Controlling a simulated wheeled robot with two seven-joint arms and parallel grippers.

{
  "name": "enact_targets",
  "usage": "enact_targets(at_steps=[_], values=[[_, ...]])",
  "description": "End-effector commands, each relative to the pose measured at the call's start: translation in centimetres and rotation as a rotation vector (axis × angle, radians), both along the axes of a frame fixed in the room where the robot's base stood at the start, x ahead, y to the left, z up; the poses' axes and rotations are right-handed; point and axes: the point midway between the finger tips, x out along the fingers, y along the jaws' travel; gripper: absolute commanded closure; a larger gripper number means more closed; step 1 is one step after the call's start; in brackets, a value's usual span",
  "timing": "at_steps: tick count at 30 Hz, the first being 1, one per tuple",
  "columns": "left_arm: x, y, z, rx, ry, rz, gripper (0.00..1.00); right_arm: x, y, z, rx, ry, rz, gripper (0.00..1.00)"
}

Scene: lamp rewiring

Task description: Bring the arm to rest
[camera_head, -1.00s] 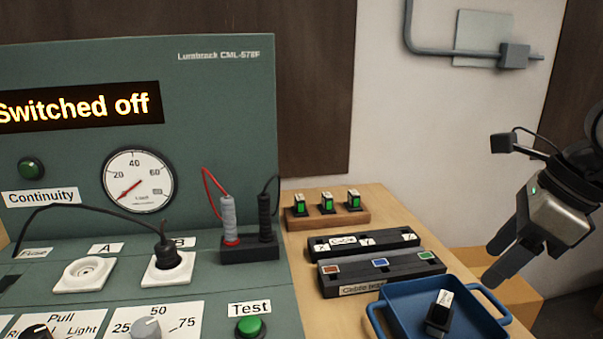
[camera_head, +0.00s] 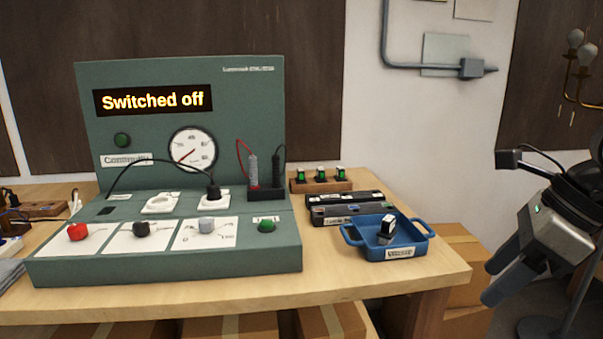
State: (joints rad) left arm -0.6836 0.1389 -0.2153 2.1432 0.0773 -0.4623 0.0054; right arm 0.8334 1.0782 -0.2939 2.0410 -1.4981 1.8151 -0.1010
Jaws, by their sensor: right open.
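My right gripper (camera_head: 500,273) is at the right side of the head view, beyond the right end of the table. Its two dark fingers point down and left, apart and empty, touching nothing. My left gripper is not in view. The green test panel (camera_head: 180,75) stands on the wooden table (camera_head: 330,280), and its display (camera_head: 153,100) reads "Switched off". A black plug (camera_head: 213,192) sits in the right-hand white socket of the panel.
A blue tray (camera_head: 430,247) holding a small black-and-white part (camera_head: 388,229) lies near the table's right end. Behind it are black racks (camera_head: 345,208) and a wooden block (camera_head: 321,186) with several green-fronted parts. Cardboard boxes (camera_head: 458,250) stand right of the table.

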Motion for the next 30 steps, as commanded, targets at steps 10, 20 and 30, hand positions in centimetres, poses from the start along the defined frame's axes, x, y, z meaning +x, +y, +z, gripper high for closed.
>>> enact_targets(at_steps=[10, 20, 30], values=[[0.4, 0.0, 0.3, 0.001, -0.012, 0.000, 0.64, -1.4, 9.4, -2.8, 0.450, 0.129, 0.121, 0.42], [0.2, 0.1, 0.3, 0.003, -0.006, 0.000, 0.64, -2.3, 18.7, -0.8, 1.484, 0.552, -0.147, 0.42], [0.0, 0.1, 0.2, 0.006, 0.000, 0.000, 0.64, 1.0, 12.8, -18.2, 2.264, 1.228, -1.653, 0.42]])
